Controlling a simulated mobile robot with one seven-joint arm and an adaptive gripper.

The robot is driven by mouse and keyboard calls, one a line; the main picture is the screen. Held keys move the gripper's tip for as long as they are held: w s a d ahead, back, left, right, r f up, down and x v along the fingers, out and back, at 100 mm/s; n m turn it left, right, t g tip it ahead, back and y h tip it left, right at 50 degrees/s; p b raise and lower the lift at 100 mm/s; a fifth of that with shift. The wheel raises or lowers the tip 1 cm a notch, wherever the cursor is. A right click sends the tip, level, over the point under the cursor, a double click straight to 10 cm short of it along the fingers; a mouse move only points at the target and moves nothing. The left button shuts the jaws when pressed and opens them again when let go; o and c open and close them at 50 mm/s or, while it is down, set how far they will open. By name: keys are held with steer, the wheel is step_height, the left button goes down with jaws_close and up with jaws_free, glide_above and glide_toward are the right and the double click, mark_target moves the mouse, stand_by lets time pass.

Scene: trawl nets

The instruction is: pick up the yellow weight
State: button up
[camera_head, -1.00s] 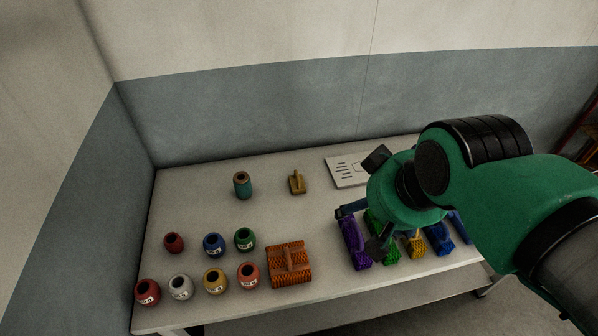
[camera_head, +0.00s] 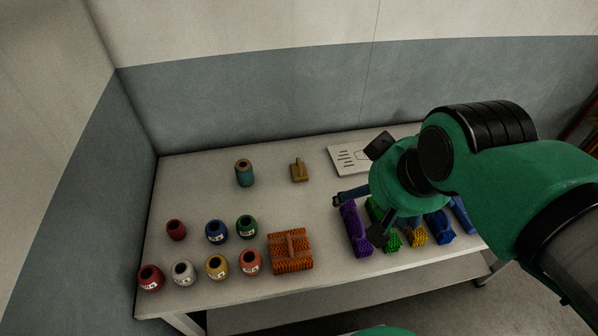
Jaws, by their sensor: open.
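A yellow, round, pot-shaped piece with a white label and a dark hole in its top, which looks like the yellow weight (camera_head: 217,267), stands in the front row at the left of the table. A white one (camera_head: 183,273) is on its left and an orange-red one (camera_head: 250,262) on its right. My gripper (camera_head: 358,216) is open, with nothing seen between its fingers. It is over the right part of the table by the purple brush (camera_head: 354,230), well right of the yellow weight. My arm hides part of the table's right side.
More labelled pots stand around the yellow one. An orange brush block (camera_head: 291,250) lies between them and my gripper. Several coloured brushes lie at the right. A teal spool (camera_head: 244,173), a small brass-coloured block (camera_head: 299,170) and a white plate (camera_head: 349,159) are at the back.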

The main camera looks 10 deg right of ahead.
steer(key=shift+w, duration=0.1)
steer(key=g+p, duration=0.1)
steer(key=g, duration=0.5)
glide_above(299, 173)
steer(key=w+d, duration=0.1)
steer(key=w, duration=0.2)
step_height(299, 173, down, 30)
steer(key=f, duration=0.1)
steer(key=shift+s+d+r, duration=0.1)
steer(key=shift+d+r, duration=0.05)
steer(key=shift+r, duration=0.15)
steer(key=shift+f, duration=0.15)
steer(key=shift+f+b, duration=0.6)
steer(key=shift+f, duration=3.55)
